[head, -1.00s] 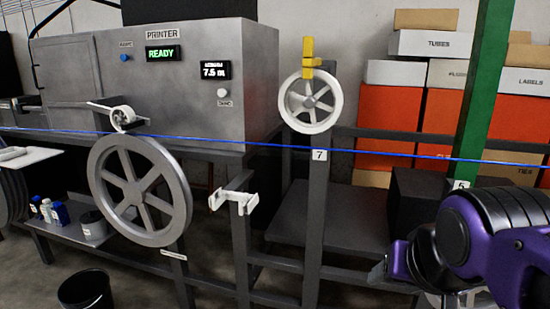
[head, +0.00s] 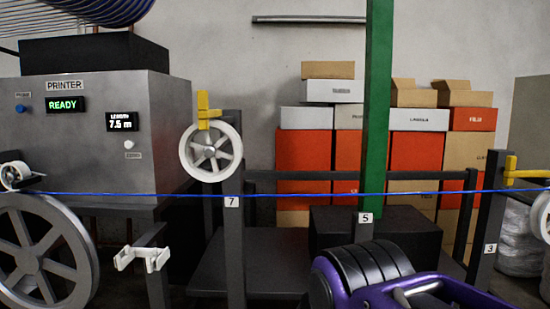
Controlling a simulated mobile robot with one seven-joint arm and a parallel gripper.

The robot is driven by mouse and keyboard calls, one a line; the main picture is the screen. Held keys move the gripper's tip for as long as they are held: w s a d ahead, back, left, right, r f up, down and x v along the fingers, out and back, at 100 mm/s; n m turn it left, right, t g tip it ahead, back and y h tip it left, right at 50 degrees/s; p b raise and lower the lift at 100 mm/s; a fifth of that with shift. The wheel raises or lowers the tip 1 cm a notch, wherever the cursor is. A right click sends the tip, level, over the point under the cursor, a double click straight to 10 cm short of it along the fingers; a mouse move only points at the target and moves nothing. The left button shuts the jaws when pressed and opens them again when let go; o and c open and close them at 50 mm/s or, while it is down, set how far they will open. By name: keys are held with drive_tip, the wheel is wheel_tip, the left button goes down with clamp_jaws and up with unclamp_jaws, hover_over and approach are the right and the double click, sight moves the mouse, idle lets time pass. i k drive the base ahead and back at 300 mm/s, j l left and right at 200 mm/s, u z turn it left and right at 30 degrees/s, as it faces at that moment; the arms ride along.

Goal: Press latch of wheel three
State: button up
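The post marked 3 (head: 487,225) stands at the right. A yellow latch (head: 525,173) sticks out to the right from its top and runs to the picture's edge. Below the latch is the white wheel three (head: 541,215), cut off by the right edge. The blue cable (head: 300,194) runs across the whole view and passes just below this latch. Whether it touches the wheel, I cannot tell. My black and purple arm shows at the bottom, left of and below post 3, apart from the latch. My gripper's fingers cannot be made out.
Wheel seven (head: 211,152) with an upright yellow latch (head: 207,110) stands left of centre. A green post (head: 376,110) rises above the label 5. The grey printer (head: 110,140), a large grey wheel (head: 40,255) and a white bracket (head: 143,258) are left. Boxes (head: 415,160) stand behind.

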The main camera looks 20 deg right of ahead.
sight(510, 173)
drive_tip(key=z, duration=1.9)
